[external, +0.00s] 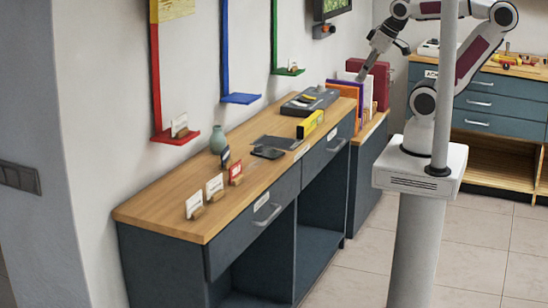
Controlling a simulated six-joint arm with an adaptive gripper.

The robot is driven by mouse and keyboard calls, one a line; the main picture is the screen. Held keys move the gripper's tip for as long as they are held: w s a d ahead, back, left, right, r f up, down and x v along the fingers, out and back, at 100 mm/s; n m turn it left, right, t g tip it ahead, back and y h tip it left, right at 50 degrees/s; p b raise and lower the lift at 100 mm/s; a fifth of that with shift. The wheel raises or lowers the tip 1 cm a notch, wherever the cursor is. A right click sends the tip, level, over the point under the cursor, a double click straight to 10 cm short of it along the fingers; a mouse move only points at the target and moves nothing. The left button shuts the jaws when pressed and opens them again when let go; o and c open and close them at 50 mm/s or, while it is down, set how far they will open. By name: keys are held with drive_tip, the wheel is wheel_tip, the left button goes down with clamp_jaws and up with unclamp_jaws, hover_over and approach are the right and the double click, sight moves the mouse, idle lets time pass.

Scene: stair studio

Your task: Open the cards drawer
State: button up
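A grey counter with a wooden top (165,212) has two front drawers, a near drawer (235,243) and a far drawer (318,158). Each has a bar handle, the near handle (267,214) and the far handle (337,146), and a small label too small to read. Both drawers look shut. I cannot tell which one is the cards drawer. My gripper (363,73) points down and left, at the far end by the upright folders, apart from both handles. Its fingers are too small to show whether they are open.
Small white and red cards in stands (214,187), a green vase (218,140) and a yellow box (310,124) stand on the counter. A drawer cabinet (475,102) stands at the back right. A grey pole (445,90) rises in front of my arm.

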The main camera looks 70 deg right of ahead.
drive_tip(key=s+a+f+n+g, duration=0.1)
drive_tip(key=a+f+n+g, duration=0.6)
drive_tip(key=a+f, duration=1.95)
drive_tip(key=s+a+f+n+t, duration=0.1)
drive_tip(key=a+f, duration=0.2)
drive_tip(key=f, duration=0.2)
drive_tip(key=s+a+f+n, duration=0.1)
drive_tip(key=a+f, duration=0.2)
drive_tip(key=f, duration=0.3)
wheel_tip(320, 180, down, 14)
drive_tip(key=w+d+f+n+t, duration=0.1)
drive_tip(key=w+n+t, duration=0.25)
drive_tip(key=t, duration=0.25)
drive_tip(key=w+d+r+n+t, duration=0.1)
drive_tip(key=w+r+n+t, duration=0.4)
drive_tip(key=w+r+t, duration=0.5)
wheel_tip(320, 180, up, 3)
drive_tip(key=shift+w+d+f, duration=0.1)
drive_tip(key=shift+w+d, duration=0.1)
drive_tip(key=shift+w, duration=0.3)
drive_tip(key=shift+w, duration=0.15)
